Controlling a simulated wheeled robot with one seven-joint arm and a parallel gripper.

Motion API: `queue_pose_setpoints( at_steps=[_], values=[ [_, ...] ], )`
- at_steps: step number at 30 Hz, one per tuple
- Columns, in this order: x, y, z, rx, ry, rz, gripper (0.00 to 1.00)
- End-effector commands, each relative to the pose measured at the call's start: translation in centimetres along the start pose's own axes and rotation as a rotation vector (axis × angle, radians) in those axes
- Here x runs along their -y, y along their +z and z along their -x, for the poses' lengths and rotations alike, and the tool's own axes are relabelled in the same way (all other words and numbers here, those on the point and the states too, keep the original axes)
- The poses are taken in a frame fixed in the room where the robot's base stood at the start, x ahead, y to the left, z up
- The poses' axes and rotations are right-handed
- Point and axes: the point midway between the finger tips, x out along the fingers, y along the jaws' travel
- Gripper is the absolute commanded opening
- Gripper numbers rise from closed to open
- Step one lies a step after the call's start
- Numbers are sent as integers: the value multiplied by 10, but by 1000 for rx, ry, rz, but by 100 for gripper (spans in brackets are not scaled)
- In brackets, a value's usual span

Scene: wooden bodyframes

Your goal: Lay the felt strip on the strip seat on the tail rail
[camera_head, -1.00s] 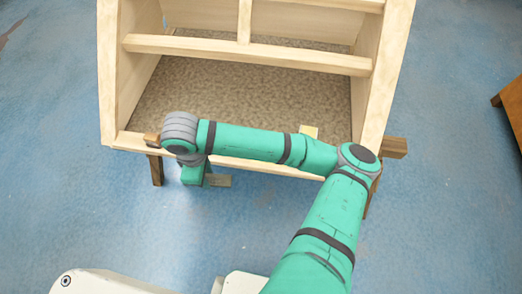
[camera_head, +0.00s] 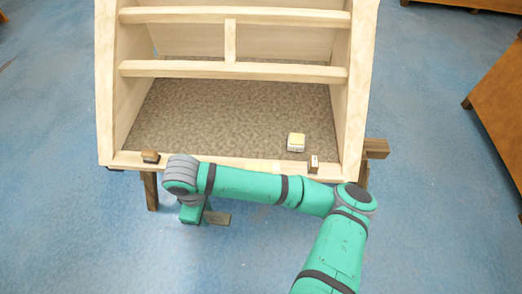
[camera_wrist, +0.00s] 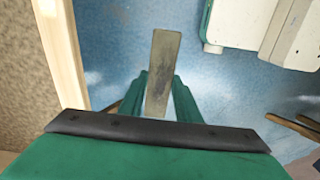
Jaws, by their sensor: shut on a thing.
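The felt strip (camera_wrist: 163,62) is a flat grey-brown piece held between the fingers of my gripper (camera_wrist: 160,95) in the wrist view. It sticks out past the fingertips, with blue floor behind it. In the head view the strip (camera_head: 217,218) shows beside my gripper (camera_head: 195,213), in front of the tail rail (camera_head: 225,162) and apart from it. The rail is the pale front board of the wooden frame, and my arm hides part of it. A paler patch (camera_head: 262,167) on the rail may be the strip seat. In the wrist view the rail (camera_wrist: 62,50) runs at the left.
A brown-topped block (camera_head: 150,157) sits near the rail's left end, and another small block (camera_head: 314,164) near its right end. A yellow-white block (camera_head: 296,142) stands on the speckled panel (camera_head: 220,115). A brown wooden piece of furniture (camera_head: 500,110) stands at the right. Floor in front is clear.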

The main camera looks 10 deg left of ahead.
Motion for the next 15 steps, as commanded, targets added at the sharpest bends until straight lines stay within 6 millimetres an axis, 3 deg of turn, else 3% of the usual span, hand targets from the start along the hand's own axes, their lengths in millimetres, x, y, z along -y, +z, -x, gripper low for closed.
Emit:
queue_pose_setpoints(
  at_steps=[9, 15],
  values=[
    [-31, 40, -41, 0, -3, -302, 10],
    [-72, 89, -96, 0, -7, -704, 10]
  ],
)
